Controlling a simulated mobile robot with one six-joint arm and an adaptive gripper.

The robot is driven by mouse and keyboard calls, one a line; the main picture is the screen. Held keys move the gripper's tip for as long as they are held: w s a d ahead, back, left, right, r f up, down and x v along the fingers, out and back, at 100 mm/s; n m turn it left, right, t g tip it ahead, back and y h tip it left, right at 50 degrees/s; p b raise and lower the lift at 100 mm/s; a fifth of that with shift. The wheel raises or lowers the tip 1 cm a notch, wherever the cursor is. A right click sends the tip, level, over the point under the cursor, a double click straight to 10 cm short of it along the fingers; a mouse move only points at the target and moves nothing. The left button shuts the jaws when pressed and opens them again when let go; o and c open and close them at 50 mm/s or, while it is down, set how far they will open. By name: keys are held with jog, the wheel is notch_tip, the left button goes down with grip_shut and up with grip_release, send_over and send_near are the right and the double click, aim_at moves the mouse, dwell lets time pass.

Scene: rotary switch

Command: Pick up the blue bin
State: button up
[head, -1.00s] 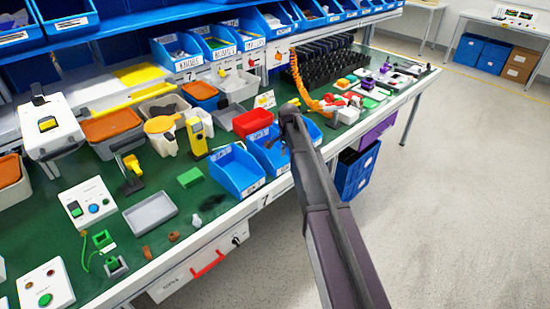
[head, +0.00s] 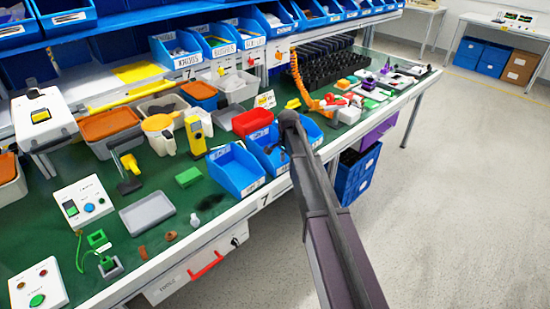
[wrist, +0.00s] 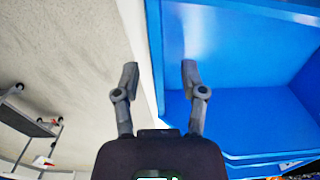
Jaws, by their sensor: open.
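Several blue bins stand on the green bench, and the frames do not show which one is meant. One open blue bin (head: 236,172) sits at the front edge. A second blue bin (head: 268,158) stands right beside it, partly hidden by my gripper (head: 277,144). Part of another blue bin (head: 311,131) shows behind my arm. In the wrist view my gripper (wrist: 158,78) is open with its fingers apart. A blue bin (wrist: 225,120) fills the right side there. The right finger overlaps the bin and the left finger is over the floor side. I cannot tell whether they touch it.
A red bin (head: 252,122) stands just behind the blue bins. A grey tray (head: 148,213), a green block (head: 188,177) and a yellow device (head: 195,135) lie to the left. Shelf bins (head: 176,48) run along the back. Open floor (head: 450,200) lies to the right.

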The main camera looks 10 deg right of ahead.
jog(key=shift+f+b, duration=0.8)
jog(key=shift+f, duration=0.3)
grip_shut()
